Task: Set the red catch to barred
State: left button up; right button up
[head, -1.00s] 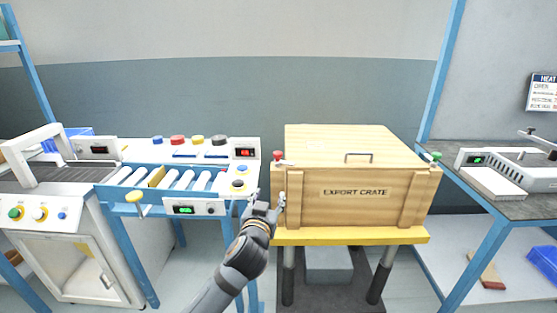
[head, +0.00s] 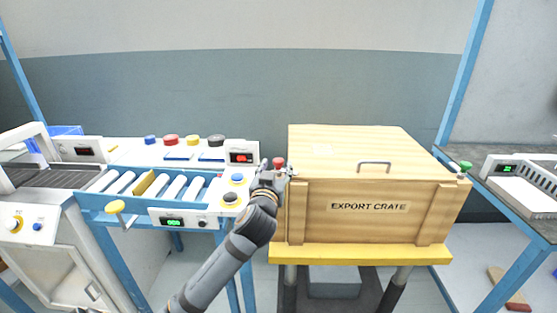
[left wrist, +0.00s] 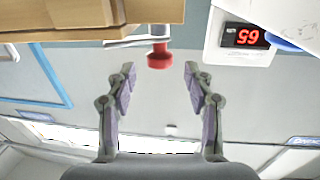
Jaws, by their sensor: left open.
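The red catch (head: 279,163) is a red knob on a metal fitting at the upper left corner of the wooden export crate (head: 368,228). In the left wrist view the red catch (left wrist: 159,57) lies ahead, between the lines of my two fingers and just past their tips. My left gripper (head: 274,176) is at the crate's left front corner, close to the knob. In the left wrist view my left gripper (left wrist: 159,70) is open and empty. It partly hides the catch's fitting in the head view. My right gripper is not in view.
A green-knobbed catch (head: 464,166) sits at the crate's upper right corner. The lid (head: 345,145) is down, with a metal handle (head: 374,164). Left of the crate stand a roller conveyor (head: 172,188) and a red display box (head: 241,154). The crate rests on a yellow-edged stand (head: 360,255).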

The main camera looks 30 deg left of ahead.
aim_at(279, 160)
pick_arm(q)
jog(key=x, duration=0.4)
jog(key=shift+w, duration=0.1)
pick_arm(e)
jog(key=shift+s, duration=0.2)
pick_arm(q)
jog(key=shift+c, duration=0.2)
grip_shut()
jog(key=n+g+y+b, duration=0.4)
jog(key=y, duration=0.1)
jog(key=shift+d+n+y, duration=0.1)
jog(key=shift+n+y, duration=0.2)
jog(key=shift+y, duration=0.1)
jog(key=shift+r, duration=0.1)
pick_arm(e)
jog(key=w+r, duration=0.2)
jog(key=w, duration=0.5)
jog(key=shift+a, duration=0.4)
